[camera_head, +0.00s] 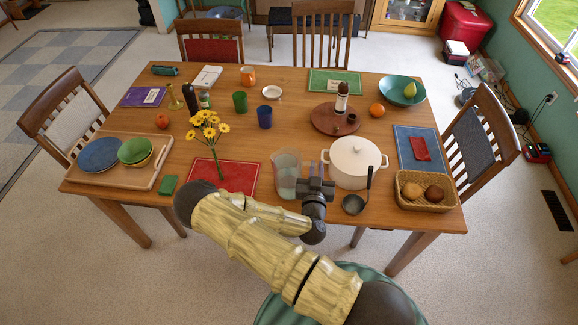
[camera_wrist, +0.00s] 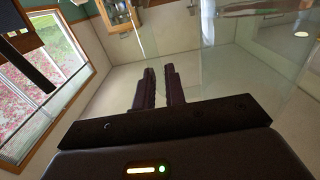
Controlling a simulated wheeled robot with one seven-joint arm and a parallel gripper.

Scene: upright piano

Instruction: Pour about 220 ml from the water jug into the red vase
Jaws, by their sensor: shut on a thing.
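The clear water jug (camera_head: 287,168) stands upright at the front middle of the table, with bluish water in its lower part. My gripper (camera_head: 304,188) is at the jug's right side and shut on it; whether the jug touches the table I cannot tell. In the wrist view my two dark fingers (camera_wrist: 159,88) are close together, with the jug's clear glass (camera_wrist: 225,75) around and beyond them. Yellow flowers (camera_head: 209,127) stand left of the jug, their stems reaching down over a red mat (camera_head: 240,178). I cannot make out a red vase apart from that mat.
A white pot (camera_head: 355,165) stands close right of my gripper, with a black ladle (camera_head: 356,202) beside it. A bread basket (camera_head: 424,190) is further right. A blue cup (camera_head: 265,117) and green cup (camera_head: 240,102) stand behind the jug. A tray (camera_head: 150,178) lies left.

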